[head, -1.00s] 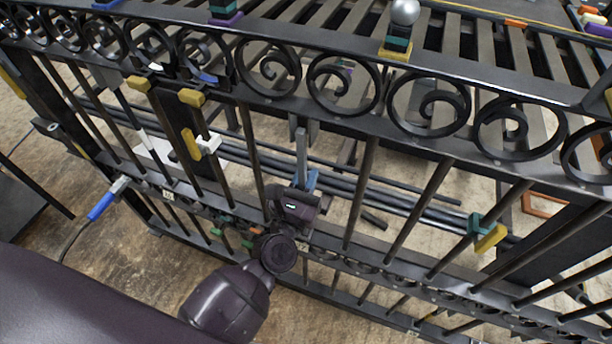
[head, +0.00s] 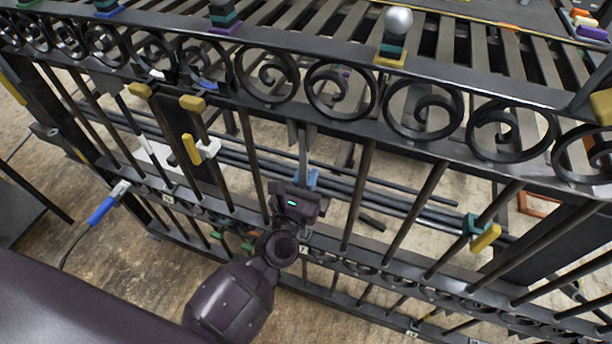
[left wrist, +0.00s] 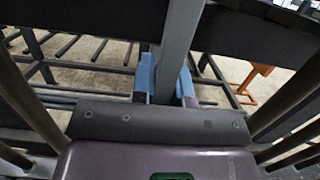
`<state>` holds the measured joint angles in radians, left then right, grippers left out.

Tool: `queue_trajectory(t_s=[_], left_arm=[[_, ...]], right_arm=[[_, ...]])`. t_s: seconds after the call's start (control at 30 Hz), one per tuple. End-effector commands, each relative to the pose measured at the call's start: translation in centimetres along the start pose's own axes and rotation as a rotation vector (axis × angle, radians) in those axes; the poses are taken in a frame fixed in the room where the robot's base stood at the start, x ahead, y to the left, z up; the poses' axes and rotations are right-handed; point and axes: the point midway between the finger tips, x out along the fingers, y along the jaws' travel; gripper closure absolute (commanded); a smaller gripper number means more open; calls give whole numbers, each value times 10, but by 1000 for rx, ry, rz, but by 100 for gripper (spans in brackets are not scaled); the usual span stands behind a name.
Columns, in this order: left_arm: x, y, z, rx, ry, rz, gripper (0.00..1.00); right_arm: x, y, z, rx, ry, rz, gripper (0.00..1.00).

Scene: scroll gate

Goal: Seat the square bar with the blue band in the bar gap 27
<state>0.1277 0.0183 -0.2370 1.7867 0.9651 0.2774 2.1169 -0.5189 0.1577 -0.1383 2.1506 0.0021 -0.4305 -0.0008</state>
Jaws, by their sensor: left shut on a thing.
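A grey square bar (head: 303,148) stands near upright at the fence, its top up by the underside of the upper rail. My left gripper (head: 306,180) is shut on it, with light blue fingertips on both sides. In the left wrist view the bar (left wrist: 180,45) rises between the blue fingers (left wrist: 166,85) and crosses the dark upper rail. I cannot make out a blue band apart from the fingers. The gap in front of me lies between two dark round bars, with a small pale tag (head: 303,249) on the lower rail; its number is too small to read surely. My right gripper is not in view.
The upper rail (head: 420,142) carries scrolls above. Fixed bars stand left (head: 250,150) and right (head: 360,195) of the gripper. Yellow clamps (head: 192,148) and a teal-yellow clamp (head: 482,235) sit on other bars. Loose rods lie behind.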

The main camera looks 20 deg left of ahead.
Motion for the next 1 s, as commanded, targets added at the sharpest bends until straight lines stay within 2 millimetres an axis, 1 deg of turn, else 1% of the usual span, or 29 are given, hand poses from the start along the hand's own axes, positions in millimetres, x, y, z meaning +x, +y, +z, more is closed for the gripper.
queue_trajectory(t_s=[0.27,0.3,0.47,0.77,0.87,0.97,1.0], left_arm=[[0,0,-2,0,5,0,100],[0,0,-2,0,5,0,81],[0,0,-1,0,4,0,56],[0,0,-2,1,5,-1,56],[-7,1,-2,2,6,-1,56],[-20,1,-2,3,6,0,56],[-26,1,-2,2,7,-1,56]], right_arm=[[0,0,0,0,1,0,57],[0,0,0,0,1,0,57],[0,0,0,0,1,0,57],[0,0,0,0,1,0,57],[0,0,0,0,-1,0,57],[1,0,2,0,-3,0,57],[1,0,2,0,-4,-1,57]])
